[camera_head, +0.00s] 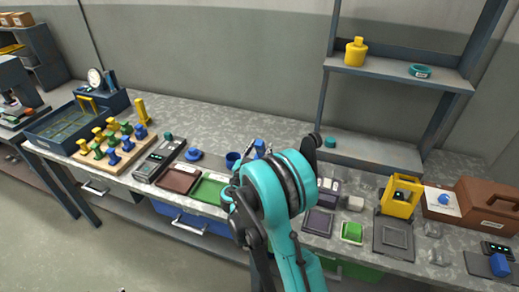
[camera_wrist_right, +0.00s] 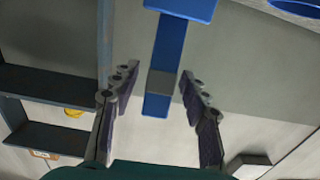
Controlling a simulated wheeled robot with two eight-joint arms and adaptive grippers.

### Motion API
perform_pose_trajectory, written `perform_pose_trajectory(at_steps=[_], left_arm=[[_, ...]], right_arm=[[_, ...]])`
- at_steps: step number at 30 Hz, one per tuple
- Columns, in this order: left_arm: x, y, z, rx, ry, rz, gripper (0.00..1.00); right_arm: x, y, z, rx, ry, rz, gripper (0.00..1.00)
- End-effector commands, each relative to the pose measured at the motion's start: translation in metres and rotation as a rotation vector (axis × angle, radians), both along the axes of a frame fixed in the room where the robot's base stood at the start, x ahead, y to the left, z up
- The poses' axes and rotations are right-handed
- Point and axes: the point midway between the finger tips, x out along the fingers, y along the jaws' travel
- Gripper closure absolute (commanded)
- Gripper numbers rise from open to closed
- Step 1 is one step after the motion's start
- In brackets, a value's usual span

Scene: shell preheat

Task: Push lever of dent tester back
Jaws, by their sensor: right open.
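In the wrist view, a blue upright bar with a grey band, apparently the dent tester's lever (camera_wrist_right: 163,62), stands between the two fingers of my right gripper (camera_wrist_right: 159,73). The fingers are spread, with a visible gap on each side of the bar. A wider blue piece (camera_wrist_right: 182,8) joins it at the top edge. In the head view, a small blue part (camera_head: 260,148) shows just behind my right wrist, which hides the fingertips and most of the tester. My left gripper is not in view.
A blue cup (camera_head: 232,158) stands close left of my wrist. Trays, a pegboard (camera_head: 113,145) with colored pegs and a gauge device (camera_head: 100,92) lie further left. A yellow device (camera_head: 400,197) and brown case (camera_head: 478,208) stand right. A shelf (camera_head: 395,73) rises behind.

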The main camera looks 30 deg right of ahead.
Motion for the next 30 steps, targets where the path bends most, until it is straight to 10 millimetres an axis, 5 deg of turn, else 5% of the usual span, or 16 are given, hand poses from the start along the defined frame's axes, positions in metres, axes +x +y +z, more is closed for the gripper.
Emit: perform_pose_trajectory(at_steps=[9, 15, 30], left_arm=[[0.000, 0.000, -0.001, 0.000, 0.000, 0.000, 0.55], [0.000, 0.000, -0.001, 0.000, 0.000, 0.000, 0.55], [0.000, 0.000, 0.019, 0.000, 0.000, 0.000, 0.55]], right_arm=[[0.003, -0.003, 0.001, 0.000, 0.000, 0.001, 0.55], [0.003, -0.003, 0.000, 0.001, 0.001, 0.001, 1.00], [0.008, -0.010, 0.008, 0.075, 0.061, 0.000, 1.00]])
